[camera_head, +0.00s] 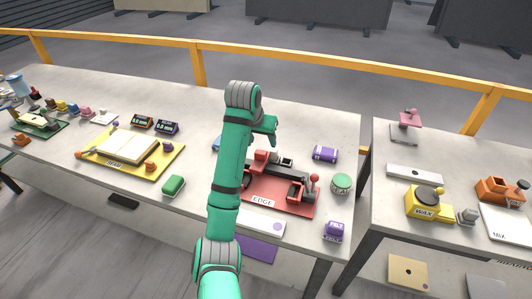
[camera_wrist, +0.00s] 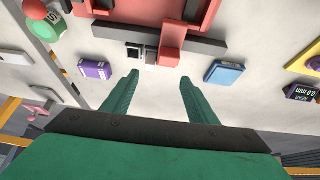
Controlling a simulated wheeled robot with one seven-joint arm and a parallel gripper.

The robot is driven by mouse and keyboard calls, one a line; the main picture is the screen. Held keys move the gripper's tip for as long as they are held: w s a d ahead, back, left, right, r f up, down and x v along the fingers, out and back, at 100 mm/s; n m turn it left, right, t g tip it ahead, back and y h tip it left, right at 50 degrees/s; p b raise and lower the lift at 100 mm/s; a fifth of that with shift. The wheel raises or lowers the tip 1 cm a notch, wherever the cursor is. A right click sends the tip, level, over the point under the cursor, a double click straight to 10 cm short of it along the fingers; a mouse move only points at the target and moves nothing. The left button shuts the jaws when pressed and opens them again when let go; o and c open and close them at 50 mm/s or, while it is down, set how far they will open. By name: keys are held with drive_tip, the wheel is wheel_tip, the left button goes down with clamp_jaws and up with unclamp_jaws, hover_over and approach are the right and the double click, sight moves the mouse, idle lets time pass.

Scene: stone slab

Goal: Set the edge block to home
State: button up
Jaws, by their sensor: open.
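The red EDGE station (camera_head: 283,207) lies on the slab, with its label at the front. A dark bar (camera_head: 290,171) crosses its back, and a red block (camera_head: 261,157) sits at the bar's left end. In the wrist view the red block (camera_wrist: 172,44) stands against the dark bar (camera_wrist: 205,45), beside small black and white pieces (camera_wrist: 150,56). I cannot tell for sure which part is the edge block, and no home mark is readable. My gripper (camera_wrist: 160,80) is open and empty, its fingers apart from the red block. In the head view my gripper (camera_head: 270,130) is behind the station, and my arm hides its left side.
A red-knobbed clamp (camera_head: 303,189) is on the station's right. A purple box (camera_head: 324,154), a green round tin (camera_head: 342,183) and a purple FELT block (camera_head: 334,231) stand to its right. A blue box (camera_wrist: 225,72) lies nearby. The slab behind is mostly clear.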

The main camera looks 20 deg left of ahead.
sight(260, 153)
drive_tip(key=shift+g, duration=0.4)
drive_tip(key=x, duration=0.3)
drive_tip(key=a+x, duration=0.1)
drive_tip(key=x, duration=0.2)
drive_tip(key=s+x, duration=0.1)
drive_tip(key=x, duration=0.2)
drive_tip(key=shift+a+f, duration=0.25)
drive_tip(key=shift+a, duration=0.15)
